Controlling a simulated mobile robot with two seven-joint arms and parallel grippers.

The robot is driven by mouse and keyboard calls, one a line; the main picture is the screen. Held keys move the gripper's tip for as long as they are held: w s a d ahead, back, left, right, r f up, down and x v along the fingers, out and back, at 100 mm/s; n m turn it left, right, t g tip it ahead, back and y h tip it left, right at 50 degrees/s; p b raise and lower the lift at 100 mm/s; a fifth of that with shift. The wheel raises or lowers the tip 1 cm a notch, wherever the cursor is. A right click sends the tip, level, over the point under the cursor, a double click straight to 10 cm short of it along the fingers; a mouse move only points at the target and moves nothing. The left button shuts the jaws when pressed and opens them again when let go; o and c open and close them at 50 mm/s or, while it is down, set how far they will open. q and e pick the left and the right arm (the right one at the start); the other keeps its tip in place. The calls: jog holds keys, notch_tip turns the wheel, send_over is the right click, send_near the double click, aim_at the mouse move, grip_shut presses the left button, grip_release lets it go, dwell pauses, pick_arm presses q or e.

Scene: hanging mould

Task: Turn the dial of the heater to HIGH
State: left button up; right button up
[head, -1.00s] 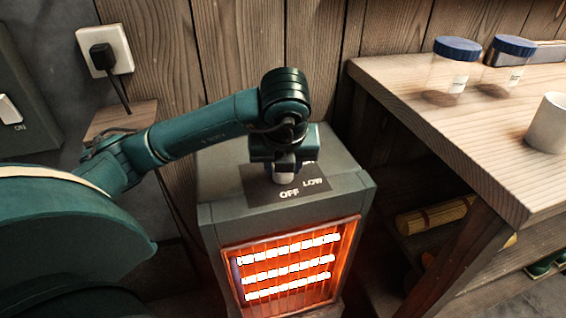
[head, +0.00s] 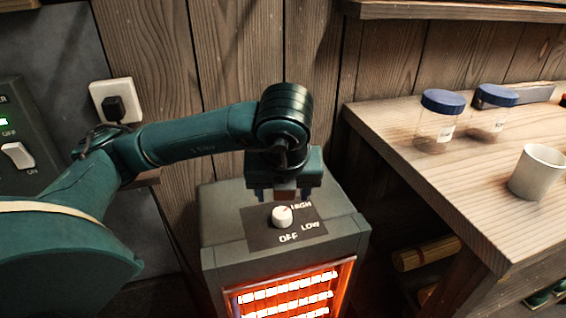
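The grey heater (head: 225,235) stands against the plank wall, its front grille glowing orange. On its top is a dark plate with the words HIGH, LOW and OFF, and the white dial (head: 282,217) sits upright on it. A small mark on the dial appears to point to the upper right, toward HIGH. My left gripper (head: 284,196) is above and just behind the dial in the picture, pointing down, its two fingers apart and empty. It appears clear of the dial. My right gripper is not in view.
A wooden bench (head: 400,130) on the right carries two blue-lidded jars (head: 437,125) and a white cup (head: 537,172). A wall socket with a plug (head: 115,105) and a switch box (head: 18,155) are at the left. The space above the heater's front is free.

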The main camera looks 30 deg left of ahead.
pick_arm(q)
jog(key=p+v, duration=0.1)
jog(key=v, duration=0.3)
jog(key=shift+r, duration=0.2)
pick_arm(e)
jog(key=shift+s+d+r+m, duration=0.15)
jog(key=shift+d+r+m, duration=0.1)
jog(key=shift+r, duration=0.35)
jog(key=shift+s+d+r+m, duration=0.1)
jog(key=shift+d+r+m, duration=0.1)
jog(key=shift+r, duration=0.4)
pick_arm(q)
jog(key=shift+d, duration=0.1)
